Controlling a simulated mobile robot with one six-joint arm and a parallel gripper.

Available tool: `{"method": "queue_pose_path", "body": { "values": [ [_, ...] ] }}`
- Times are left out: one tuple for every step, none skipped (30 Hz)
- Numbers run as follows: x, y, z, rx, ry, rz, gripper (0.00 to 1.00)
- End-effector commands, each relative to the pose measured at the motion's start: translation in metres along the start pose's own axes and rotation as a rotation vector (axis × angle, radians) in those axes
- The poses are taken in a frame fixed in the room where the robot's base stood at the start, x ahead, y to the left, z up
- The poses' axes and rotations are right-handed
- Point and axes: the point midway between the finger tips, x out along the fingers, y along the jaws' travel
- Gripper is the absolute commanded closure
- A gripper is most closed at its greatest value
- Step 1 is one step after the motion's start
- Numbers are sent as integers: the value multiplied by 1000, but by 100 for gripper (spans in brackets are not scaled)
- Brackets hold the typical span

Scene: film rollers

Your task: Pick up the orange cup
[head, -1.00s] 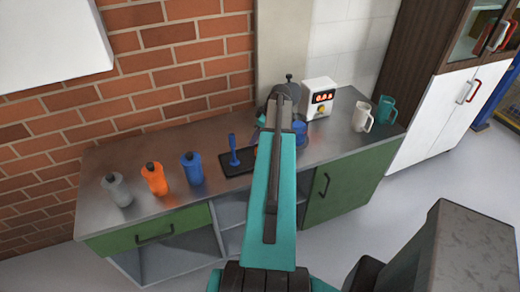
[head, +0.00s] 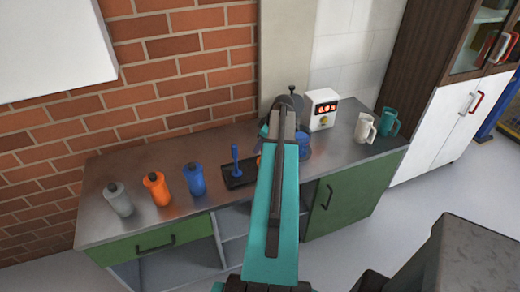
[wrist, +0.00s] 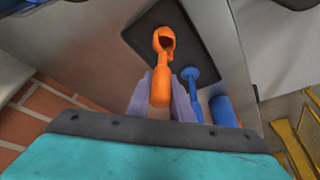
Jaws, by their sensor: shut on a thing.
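The orange cup (wrist: 165,40) shows in the wrist view as a hollow head on a thick handle, over a black tray (wrist: 206,36). My gripper (wrist: 161,84) is shut on the handle, with a pale purple finger on each side. I cannot tell whether the cup touches the tray. In the head view my arm hides the gripper and nearly all of the cup; a small orange patch shows at the arm's left edge.
A blue upright tool (head: 236,158) stands on the black tray, close to my right finger in the wrist view. Grey (head: 119,199), orange (head: 156,189) and blue (head: 194,180) bottles stand left. A white device (head: 321,109) and white (head: 364,128) and teal (head: 387,122) mugs stand right.

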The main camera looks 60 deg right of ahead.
Motion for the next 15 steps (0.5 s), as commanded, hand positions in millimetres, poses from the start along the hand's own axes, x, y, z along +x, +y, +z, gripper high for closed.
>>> {"method": "queue_pose_path", "body": {
  "values": [
    [-2,0,-1,-1,0,1,100],
    [-3,0,-2,-1,1,2,100],
    [-5,1,-2,-1,1,3,100],
    [-7,1,-3,-1,1,3,100],
    [-8,1,-4,-1,1,3,100],
    [-11,0,-5,-2,1,2,100],
    [-13,0,-6,-2,1,2,100],
    [-16,1,-7,-2,1,2,100],
    [-19,1,-8,-2,1,3,100],
    [-21,1,-9,-1,1,3,100],
    [-23,1,-10,-1,1,3,100],
    [-26,0,-11,-1,1,2,100],
    [-29,-1,-7,1,0,3,100],
    [-31,-4,0,2,0,3,100],
    [-34,-6,7,2,0,4,100]
  ]
}}
